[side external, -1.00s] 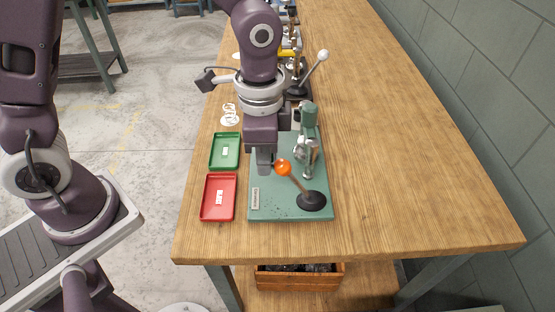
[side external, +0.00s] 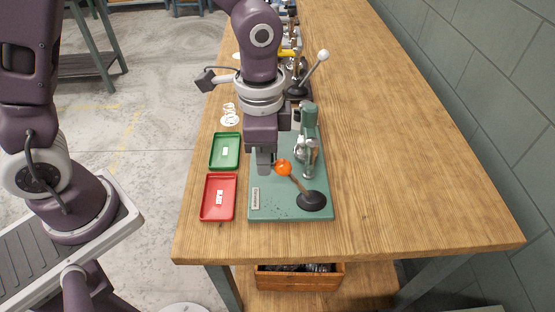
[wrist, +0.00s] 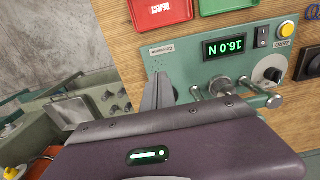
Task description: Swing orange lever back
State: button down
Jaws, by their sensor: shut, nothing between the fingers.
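The orange lever has a round orange knob (side external: 283,168) on a thin rod, which leans up and left from a round black base (side external: 312,201). It stands at the front right of a green plate (side external: 285,208). My gripper (side external: 265,168) points down just left of the knob, its fingers shut and empty. The fingers look very close to the knob, but I cannot tell if they touch it. In the wrist view my shut fingers (wrist: 158,92) are over a green panel. The lever cannot be made out surely there.
A red tray (side external: 204,213) and a green tray (side external: 212,162) lie left of the plate. A green upright fixture (side external: 308,120) stands behind the lever. Another lever with a pale knob (side external: 323,56) is farther back. The table's right side (side external: 410,170) is clear.

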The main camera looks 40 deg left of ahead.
dwell(0.4)
jog(key=shift+w+d+r, duration=0.25)
jog(key=shift+w+d, duration=0.2)
jog(key=shift+d, duration=0.05)
jog(key=shift+w+d+r, duration=0.2)
jog(key=shift+w+d, duration=0.25)
jog(key=shift+w+d+r, duration=0.3)
jog(key=shift+w+d, duration=0.4)
jog(key=shift+w, duration=0.05)
jog(key=shift+d, duration=0.1)
jog(key=shift+w+d+r, duration=0.1)
jog(key=shift+w+d, duration=0.6)
jog(key=shift+w, duration=0.05)
jog(key=shift+w+d, duration=0.1)
jog(key=shift+w+d, duration=0.65)
jog(key=shift+w+d, duration=0.1)
